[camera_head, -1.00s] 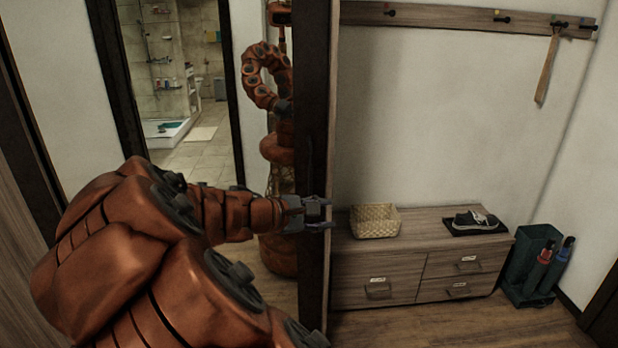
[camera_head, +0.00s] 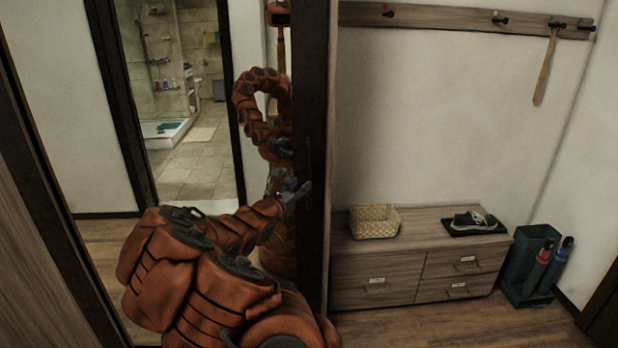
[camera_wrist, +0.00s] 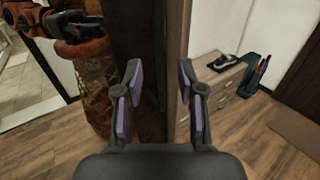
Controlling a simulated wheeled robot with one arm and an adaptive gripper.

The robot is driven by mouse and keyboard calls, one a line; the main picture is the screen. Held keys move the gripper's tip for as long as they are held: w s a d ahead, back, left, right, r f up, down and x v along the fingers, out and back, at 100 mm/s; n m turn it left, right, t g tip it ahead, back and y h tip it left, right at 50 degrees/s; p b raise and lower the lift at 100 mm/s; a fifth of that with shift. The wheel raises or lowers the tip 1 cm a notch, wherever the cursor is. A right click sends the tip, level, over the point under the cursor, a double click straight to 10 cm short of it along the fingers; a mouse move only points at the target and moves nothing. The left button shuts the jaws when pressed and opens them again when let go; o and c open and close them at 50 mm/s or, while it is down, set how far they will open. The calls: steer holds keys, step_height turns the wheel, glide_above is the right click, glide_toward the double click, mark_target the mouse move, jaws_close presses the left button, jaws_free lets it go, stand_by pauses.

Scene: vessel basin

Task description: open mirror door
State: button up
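The mirror door has a tall dark frame (camera_head: 313,80), which also stands in the middle of the wrist view (camera_wrist: 145,40). Its glass (camera_head: 195,165) reflects a bathroom and my own orange body and arm. My gripper (camera_head: 297,190) is at the left side of this dark frame, at about mid-height in the head view. In the wrist view my gripper (camera_wrist: 160,82) is open and empty, with its two fingers apart and the dark frame appearing between and beyond them. I cannot tell if they touch it. A handle is not clearly visible.
Right of the door is a low wooden drawer cabinet (camera_head: 395,262) with a wicker basket (camera_head: 374,221) and shoes (camera_head: 474,220) on top. A green umbrella stand (camera_head: 530,265) is beside it. A coat rack (camera_head: 450,20) hangs above. The floor before the cabinet is clear.

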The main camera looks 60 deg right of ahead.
mark_target(309, 178)
steer(key=shift+w+d+p, duration=0.15)
steer(key=shift+d+p, duration=0.65)
steer(key=shift+d, duration=2.35)
jaws_close()
